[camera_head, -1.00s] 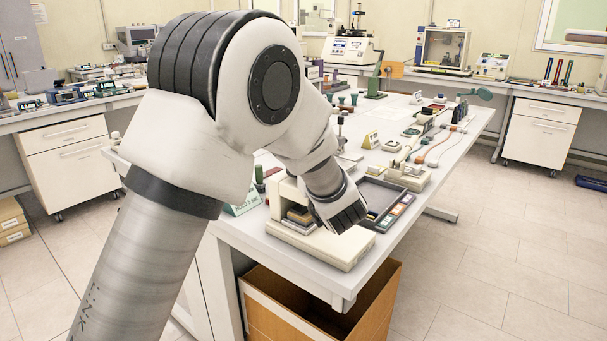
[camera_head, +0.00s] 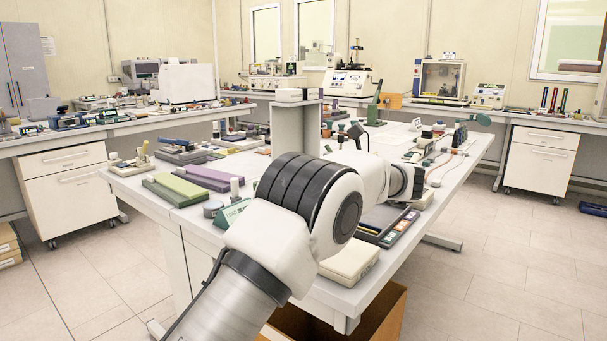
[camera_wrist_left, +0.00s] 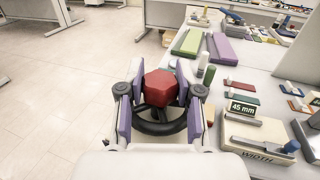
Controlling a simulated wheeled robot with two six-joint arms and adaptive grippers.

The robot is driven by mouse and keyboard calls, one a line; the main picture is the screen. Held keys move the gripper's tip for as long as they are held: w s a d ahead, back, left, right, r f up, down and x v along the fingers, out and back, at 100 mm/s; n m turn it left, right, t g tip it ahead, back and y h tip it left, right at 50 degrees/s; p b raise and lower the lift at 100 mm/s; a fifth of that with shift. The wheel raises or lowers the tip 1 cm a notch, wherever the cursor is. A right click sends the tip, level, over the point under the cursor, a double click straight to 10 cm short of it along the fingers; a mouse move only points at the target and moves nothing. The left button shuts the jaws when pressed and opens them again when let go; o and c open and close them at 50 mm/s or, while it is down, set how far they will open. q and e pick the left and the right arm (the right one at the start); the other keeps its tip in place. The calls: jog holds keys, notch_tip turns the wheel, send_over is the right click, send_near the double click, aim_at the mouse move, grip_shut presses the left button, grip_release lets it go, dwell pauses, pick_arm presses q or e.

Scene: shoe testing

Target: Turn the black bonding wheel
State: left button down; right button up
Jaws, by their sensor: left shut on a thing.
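My left gripper (camera_wrist_left: 160,74) shows in the left wrist view with its two purple-padded fingers on either side of a red faceted block (camera_wrist_left: 160,88). It is shut on this block. A black wheel (camera_wrist_left: 160,128), a ring with spokes, lies just below the block in that view and is partly covered by it and the fingers. I cannot tell whether the block is joined to the wheel. In the head view my left arm reaches over the table's near side; its gripper and the wheel are hidden there. My right gripper is not in view.
The white table (camera_head: 140,184) holds green and purple blocks (camera_head: 176,189), a cream base (camera_head: 349,262) and a dark tray with coloured pieces (camera_head: 388,226). A "45 mm" sign (camera_wrist_left: 243,108) stands beside the gripper. An open brown box (camera_head: 385,315) is below. Tiled floor (camera_wrist_left: 70,90) is clear.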

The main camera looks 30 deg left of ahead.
pick_arm(q)
jog(key=shift+n+g+h, duration=0.4)
jog(key=shift+n+g, duration=0.5)
jog(key=shift+g, duration=0.3)
jog(key=c, duration=0.7)
grip_release()
jog(key=shift+a, duration=0.1)
jog(key=shift+c, duration=0.2)
